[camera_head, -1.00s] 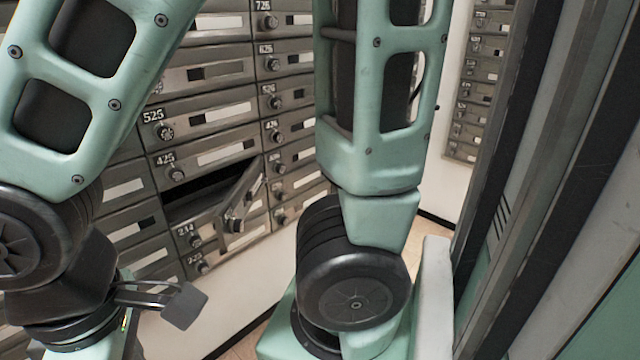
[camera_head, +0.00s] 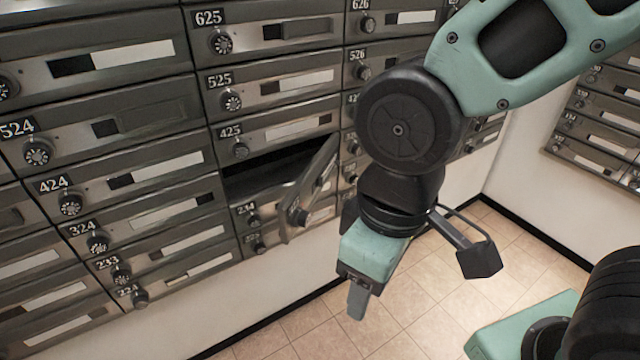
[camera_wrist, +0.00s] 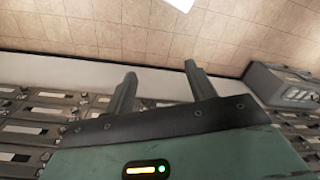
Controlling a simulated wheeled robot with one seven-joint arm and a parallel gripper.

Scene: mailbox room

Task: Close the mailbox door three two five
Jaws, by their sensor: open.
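One mailbox door (camera_head: 309,192) stands swung open in the head view, below the door marked 425. It is hinged at its right side and sticks out into the room, with a dark opening (camera_head: 265,172) behind its free edge. Its own number cannot be read. My gripper (camera_head: 357,302) is to the right of and lower than this door, pointing down and apart from it. In the wrist view my gripper (camera_wrist: 158,85) shows two fingers spread apart with nothing between them.
Closed mailbox doors (camera_head: 130,165) fill the wall around the open one. Another mailbox bank (camera_head: 600,120) hangs on the right wall. The tiled floor (camera_head: 420,290) below my gripper is clear.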

